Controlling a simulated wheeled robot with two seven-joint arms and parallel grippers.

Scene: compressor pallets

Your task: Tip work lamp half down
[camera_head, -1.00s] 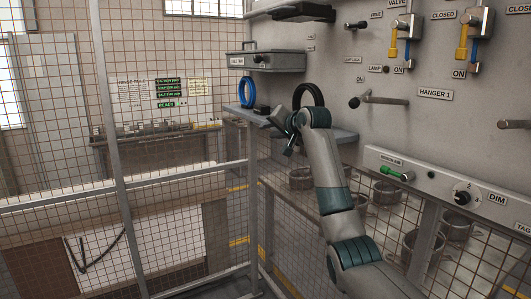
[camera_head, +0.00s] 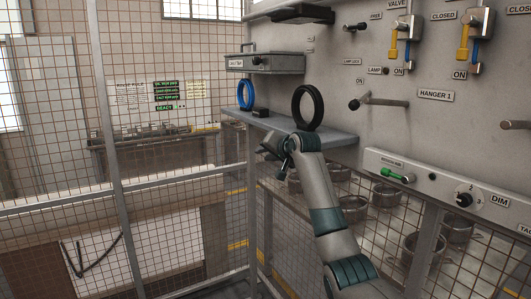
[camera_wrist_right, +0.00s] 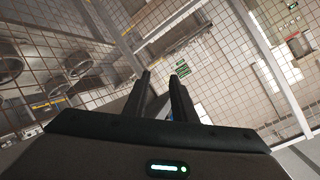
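A dark, flat lamp-like fixture (camera_head: 303,14) juts from the wall at the top of the head view; I take it for the work lamp. It looks roughly level, and its underside is not clear. A knob (camera_head: 355,27) by a FREE label is on the wall to its right. My right gripper (camera_head: 268,149) is just below the grey shelf, well below and apart from the lamp. In the right wrist view its two dark fingers (camera_wrist_right: 161,75) stand apart with nothing visibly held between them. My left gripper is not in view.
The grey shelf (camera_head: 335,139) carries a black ring (camera_head: 308,106) and a blue ring (camera_head: 246,94). A grey box (camera_head: 265,62) is above it. A peg (camera_head: 385,101), valve levers and a dial (camera_head: 466,196) project on the right. Mesh fencing (camera_head: 170,178) fills the left.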

